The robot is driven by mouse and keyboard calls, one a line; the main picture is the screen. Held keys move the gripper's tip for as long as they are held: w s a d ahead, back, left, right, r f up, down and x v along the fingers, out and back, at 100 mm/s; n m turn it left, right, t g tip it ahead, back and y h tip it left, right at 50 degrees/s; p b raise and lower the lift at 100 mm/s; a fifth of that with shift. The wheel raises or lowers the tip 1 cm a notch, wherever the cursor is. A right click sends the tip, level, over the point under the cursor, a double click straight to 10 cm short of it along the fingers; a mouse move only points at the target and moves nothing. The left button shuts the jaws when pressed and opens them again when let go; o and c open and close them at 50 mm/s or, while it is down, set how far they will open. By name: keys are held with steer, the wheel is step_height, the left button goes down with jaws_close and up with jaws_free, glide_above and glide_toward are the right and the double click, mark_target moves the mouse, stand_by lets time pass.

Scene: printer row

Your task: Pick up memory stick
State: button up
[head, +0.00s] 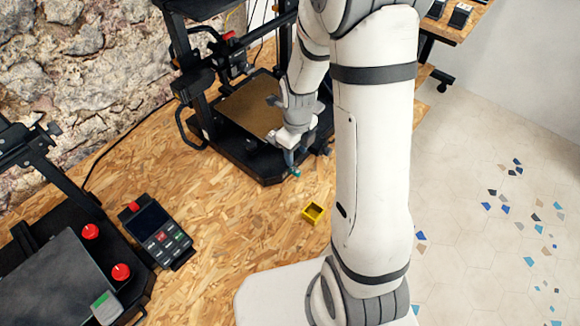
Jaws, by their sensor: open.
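A small teal piece (295,173) shows right at the tip of my gripper, by the front edge of the far printer. It may be the memory stick, but it is too small to be sure. My gripper (306,157) is open and points down, low beside that printer's base. One finger reaches close to the teal piece; I cannot tell whether they touch. My own arm covers the area to the right of the gripper.
The far printer (262,162) stands behind my gripper. A yellow open box (313,212) sits on the wooden table (235,225) in front. At left are a control panel (156,235) and another printer (50,285) with a green-and-grey item (104,307) at its corner. The middle table is clear.

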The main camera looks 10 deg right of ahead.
mark_target(297, 171)
steer(key=shift+s+d+f+p, duration=0.1)
steer(key=shift+f+p, duration=0.15)
steer(key=shift+f, duration=1.65)
steer(key=shift+s+d+f+p, duration=0.1)
steer(key=shift+f+p, duration=0.1)
steer(key=shift+f, duration=1.65)
steer(key=shift+c, duration=0.5)
jaws_close()
